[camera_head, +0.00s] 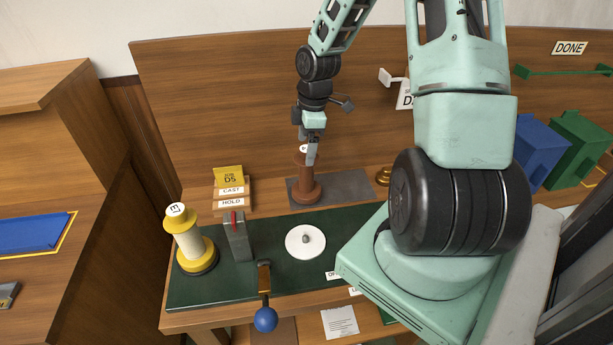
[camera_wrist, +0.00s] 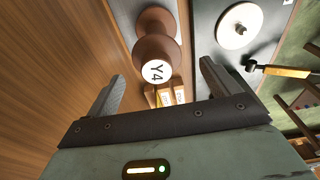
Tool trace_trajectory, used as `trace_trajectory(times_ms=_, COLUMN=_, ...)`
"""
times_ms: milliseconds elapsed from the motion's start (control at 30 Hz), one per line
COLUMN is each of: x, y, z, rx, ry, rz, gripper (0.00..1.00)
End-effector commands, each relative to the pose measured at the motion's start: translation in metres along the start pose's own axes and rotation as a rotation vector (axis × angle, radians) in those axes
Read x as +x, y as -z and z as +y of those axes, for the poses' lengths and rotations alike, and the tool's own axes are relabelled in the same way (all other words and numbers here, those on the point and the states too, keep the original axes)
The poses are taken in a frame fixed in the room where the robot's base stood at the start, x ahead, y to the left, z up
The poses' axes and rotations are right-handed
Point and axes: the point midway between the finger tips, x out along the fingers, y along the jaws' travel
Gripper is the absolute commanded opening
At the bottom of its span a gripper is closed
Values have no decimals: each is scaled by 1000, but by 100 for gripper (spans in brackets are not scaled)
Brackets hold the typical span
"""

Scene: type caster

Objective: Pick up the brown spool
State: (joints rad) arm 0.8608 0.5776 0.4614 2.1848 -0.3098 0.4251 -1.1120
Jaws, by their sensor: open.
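The brown spool (camera_head: 305,187) stands upright on a grey mat (camera_head: 345,187) at the back of the table. Its white top label reads Y4 in the wrist view (camera_wrist: 155,42). My gripper (camera_head: 308,147) is at the top of the spool, its fingers pointing down. In the wrist view my gripper (camera_wrist: 161,72) is open, with one finger on either side of the spool's label in the picture. A finger hides part of the spool's top in the head view. I cannot tell whether the fingers touch it.
A yellow spool (camera_head: 190,243) stands on the green mat (camera_head: 270,280) at left. A white disc (camera_head: 305,242) with a post, a grey upright block (camera_head: 237,238) and a blue-knobbed lever (camera_head: 265,318) are nearby. A wooden back panel (camera_head: 220,90) rises behind. A brass piece (camera_head: 383,176) sits right.

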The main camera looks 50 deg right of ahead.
Motion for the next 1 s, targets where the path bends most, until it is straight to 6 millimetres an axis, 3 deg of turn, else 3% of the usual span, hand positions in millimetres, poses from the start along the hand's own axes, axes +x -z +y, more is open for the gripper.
trace_trajectory(times_ms=233, x=16, y=-1, z=0, rx=1, ry=3, rz=0, gripper=88)
trace_trajectory(times_ms=533, x=54, y=-5, z=3, rx=0, ry=2, rz=0, gripper=88)
trace_trajectory(times_ms=833, x=60, y=-5, z=3, rx=1, ry=0, rz=0, gripper=88)
trace_trajectory(times_ms=867, x=60, y=-5, z=3, rx=1, ry=0, rz=0, gripper=82)
trace_trajectory(times_ms=1000, x=60, y=-5, z=3, rx=1, ry=0, rz=0, gripper=43)
